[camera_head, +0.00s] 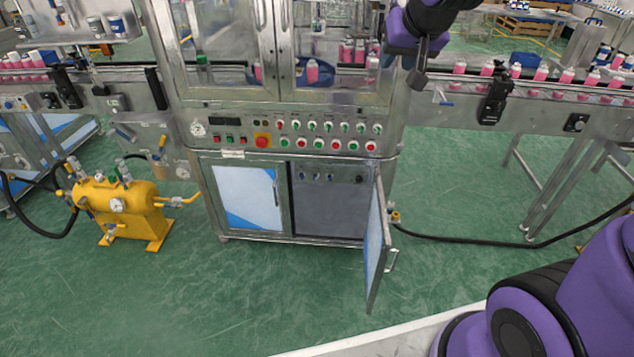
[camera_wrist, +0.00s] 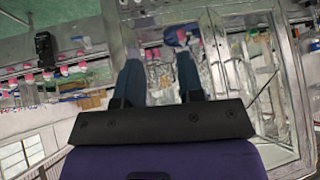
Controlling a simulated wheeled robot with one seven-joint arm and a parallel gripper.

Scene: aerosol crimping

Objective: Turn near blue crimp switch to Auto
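The filling machine (camera_head: 295,105) has a lower cabinet with its right door (camera_head: 375,245) swung open. On the panel inside, small blue switches (camera_head: 315,177) sit in a row, with a dark knob (camera_head: 359,179) at their right. They are too small for me to read their settings or tell which is the crimp switch. My gripper (camera_head: 417,78) is up at the machine's right upper corner, above and to the right of the switches. In the wrist view its two fingers (camera_wrist: 160,78) are apart with nothing between them. The switches cannot be made out there.
A control panel with several buttons and a red emergency stop (camera_head: 263,141) lies above the cabinet. A conveyor with pink bottles (camera_head: 540,73) runs right. A yellow tank (camera_head: 117,205) stands left. A black hose (camera_head: 470,240) crosses the floor at right. Green floor before the machine is clear.

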